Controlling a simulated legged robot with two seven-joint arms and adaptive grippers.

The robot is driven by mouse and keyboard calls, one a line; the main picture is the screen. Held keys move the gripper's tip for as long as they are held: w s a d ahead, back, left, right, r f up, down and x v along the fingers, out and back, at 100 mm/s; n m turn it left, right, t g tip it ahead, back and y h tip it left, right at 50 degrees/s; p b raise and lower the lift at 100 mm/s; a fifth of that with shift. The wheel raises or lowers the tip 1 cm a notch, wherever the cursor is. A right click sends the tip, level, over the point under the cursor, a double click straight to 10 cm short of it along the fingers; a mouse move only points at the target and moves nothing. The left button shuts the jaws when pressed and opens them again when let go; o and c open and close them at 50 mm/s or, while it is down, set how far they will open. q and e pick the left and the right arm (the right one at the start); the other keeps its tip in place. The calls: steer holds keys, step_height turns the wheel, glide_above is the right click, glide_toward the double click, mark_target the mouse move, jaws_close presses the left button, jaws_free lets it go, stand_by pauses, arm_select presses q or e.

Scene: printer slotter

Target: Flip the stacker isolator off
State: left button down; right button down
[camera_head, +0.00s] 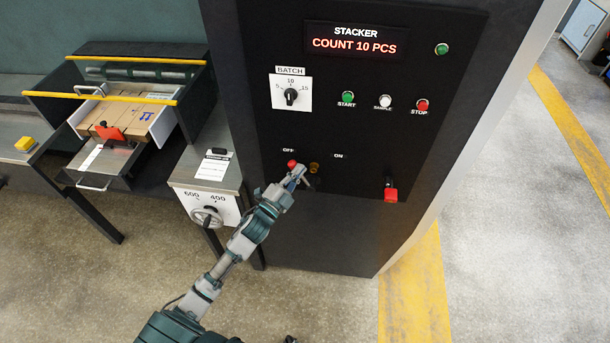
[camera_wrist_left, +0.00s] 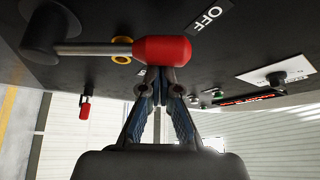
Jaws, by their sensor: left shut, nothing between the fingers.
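The stacker isolator lever has a red grip (camera_head: 291,164), just below the OFF label (camera_head: 288,150) on the black panel. The ON label (camera_head: 338,156) is to its right. In the left wrist view the red grip (camera_wrist_left: 162,49) sits on a grey rod from a dark round pivot (camera_wrist_left: 50,33), with the OFF label (camera_wrist_left: 208,14) beyond it. My left gripper (camera_head: 300,177) is shut and empty, its fingertips (camera_wrist_left: 160,75) right at the grip; I cannot tell whether they touch. In the head view my gripper hides the rod and pivot.
A yellow ring (camera_head: 314,168) is beside the lever. A second red-tipped handle (camera_head: 390,194) hangs to the right. Above are the batch dial (camera_head: 291,96), START, SAMPLE and STOP buttons, and the lit display (camera_head: 356,43).

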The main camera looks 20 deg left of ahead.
steer(key=shift+w+a+r+b, duration=0.1)
steer(key=shift+w+r+b, duration=0.05)
steer(key=shift+w, duration=0.4)
steer(key=shift+w+a+r+b, duration=0.1)
steer(key=shift+w+b, duration=0.05)
steer(key=shift+w, duration=0.4)
steer(key=shift+r, duration=0.1)
